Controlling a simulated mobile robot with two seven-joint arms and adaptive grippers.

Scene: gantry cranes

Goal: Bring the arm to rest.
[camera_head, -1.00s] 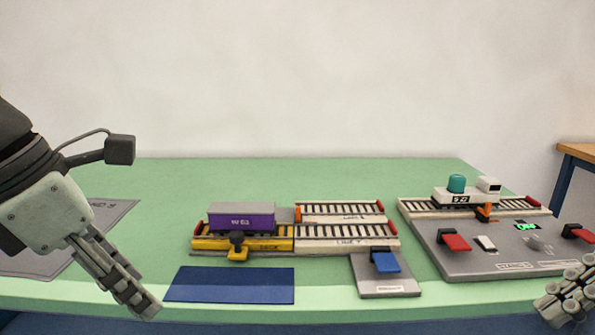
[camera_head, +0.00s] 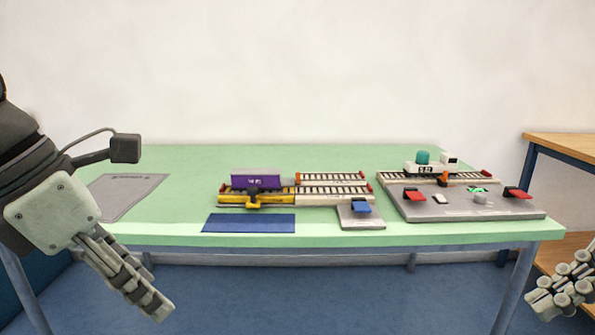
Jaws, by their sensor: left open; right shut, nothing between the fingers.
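My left gripper (camera_head: 130,275) hangs at the left, pointing down and to the right in front of the table's front edge, open and empty. My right gripper (camera_head: 562,290) shows at the lower right corner, shut and empty, clear of the table. A white locomotive with a teal cylinder (camera_head: 430,166) stands on the track at the right. Neither gripper touches these things.
A grey control panel (camera_head: 465,208) has red levers and a green display. A smaller panel with a blue lever (camera_head: 361,208) and a blue mat (camera_head: 250,223) lie near the front edge. A grey mat (camera_head: 128,192) lies at the left. A wooden shelf (camera_head: 568,141) stands at the right.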

